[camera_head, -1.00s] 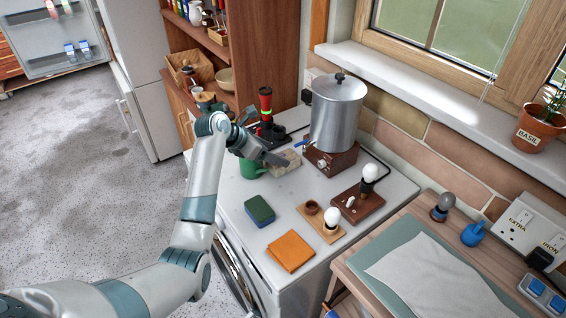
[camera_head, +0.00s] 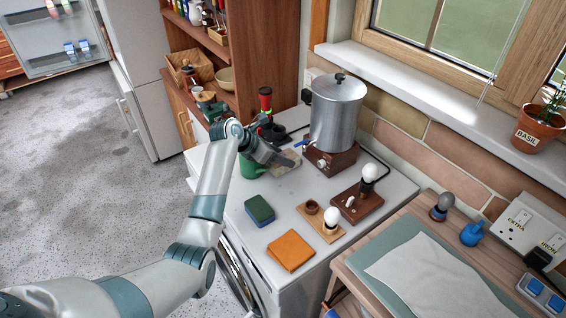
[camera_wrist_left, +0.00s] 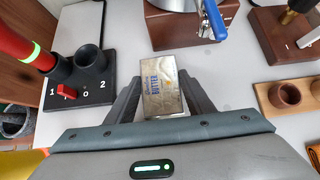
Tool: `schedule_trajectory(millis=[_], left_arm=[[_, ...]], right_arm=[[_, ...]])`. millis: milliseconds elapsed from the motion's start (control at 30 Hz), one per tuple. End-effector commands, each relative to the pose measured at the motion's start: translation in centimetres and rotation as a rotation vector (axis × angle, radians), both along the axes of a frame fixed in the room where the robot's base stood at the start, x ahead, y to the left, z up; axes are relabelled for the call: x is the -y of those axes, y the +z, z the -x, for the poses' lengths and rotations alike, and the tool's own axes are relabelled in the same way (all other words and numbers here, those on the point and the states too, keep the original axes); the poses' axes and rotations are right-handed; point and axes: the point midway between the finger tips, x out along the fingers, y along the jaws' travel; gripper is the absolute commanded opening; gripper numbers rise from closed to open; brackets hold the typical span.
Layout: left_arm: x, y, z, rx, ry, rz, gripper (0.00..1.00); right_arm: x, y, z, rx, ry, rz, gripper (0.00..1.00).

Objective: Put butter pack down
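The butter pack (camera_wrist_left: 163,88) is a silvery pack with blue BUTTER lettering, seen in the left wrist view between the fingers of my left gripper (camera_wrist_left: 162,84). Whether the pack touches the counter is hard to tell. My right gripper is not in view.
A green mug (camera_head: 249,168) stands close to the gripper. A metal pot (camera_head: 337,112) on a brown base stands behind right. A black switch holder (camera_wrist_left: 84,88) with a red-and-black tool is at the left. A sponge (camera_head: 259,210) and orange cloth (camera_head: 290,250) lie nearer.

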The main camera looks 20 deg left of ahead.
Motion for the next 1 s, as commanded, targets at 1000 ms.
schedule_trajectory(millis=[1000], left_arm=[[0.1, 8.7, -0.2, 0.008, -0.001, 0.002, 0.14]], right_arm=[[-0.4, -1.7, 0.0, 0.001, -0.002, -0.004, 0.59]])
